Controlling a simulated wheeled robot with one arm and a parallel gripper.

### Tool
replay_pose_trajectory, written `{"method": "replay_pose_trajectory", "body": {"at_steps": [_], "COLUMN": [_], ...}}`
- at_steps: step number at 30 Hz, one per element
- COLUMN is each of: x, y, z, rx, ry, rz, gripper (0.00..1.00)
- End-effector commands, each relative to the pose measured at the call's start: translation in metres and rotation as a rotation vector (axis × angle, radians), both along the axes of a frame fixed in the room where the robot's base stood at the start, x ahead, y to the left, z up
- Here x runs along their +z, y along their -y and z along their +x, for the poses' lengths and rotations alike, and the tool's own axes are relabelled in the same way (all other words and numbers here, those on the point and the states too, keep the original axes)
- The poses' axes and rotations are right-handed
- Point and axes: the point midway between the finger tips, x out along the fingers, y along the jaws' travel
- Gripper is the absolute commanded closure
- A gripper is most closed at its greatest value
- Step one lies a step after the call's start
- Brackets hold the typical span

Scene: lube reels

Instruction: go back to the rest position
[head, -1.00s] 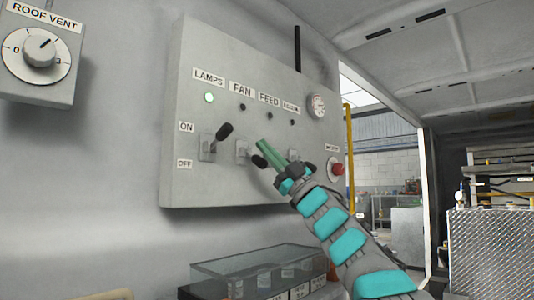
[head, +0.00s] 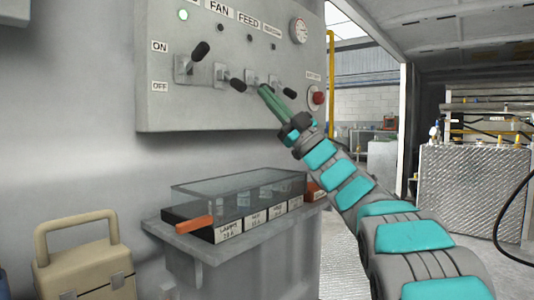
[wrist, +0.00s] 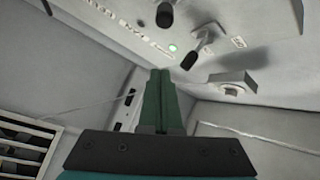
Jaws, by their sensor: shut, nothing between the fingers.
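My gripper (head: 266,91) is shut and empty, its green fingers together in front of the lower part of the grey switch panel (head: 215,115). In the picture its tips overlap the area by the FEED switch (head: 251,75); I cannot tell whether they touch it. The LAMPS lever (head: 201,51) points up towards ON, and its green lamp (head: 183,15) is lit. The FAN lever (head: 237,85) and the rightmost lever (head: 290,93) point down. The FEED lever is hidden. In the wrist view the closed fingers (wrist: 160,75) point towards the wall, and black levers show beyond.
Below the panel, a shelf (head: 190,245) carries a clear-lidded fuse box (head: 240,190) with an orange handle (head: 194,224). A beige toolbox (head: 84,268) stands at lower left. A red button (head: 317,97) is on the panel's right. A doorway opens to the right.

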Motion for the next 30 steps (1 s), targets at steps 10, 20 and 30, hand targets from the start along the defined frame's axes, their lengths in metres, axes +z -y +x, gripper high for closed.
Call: {"method": "replay_pose_trajectory", "body": {"at_steps": [10,20,30], "x": [-0.011,-0.146,-0.334], "y": [0.054,0.163,0.210], "z": [0.050,0.063,-0.062], "rx": [-0.293,-0.746,-0.987], "ry": [-0.278,-0.904,-1.588], "rz": [0.076,0.114,-0.020], "gripper": [1.00,1.00,1.00]}}
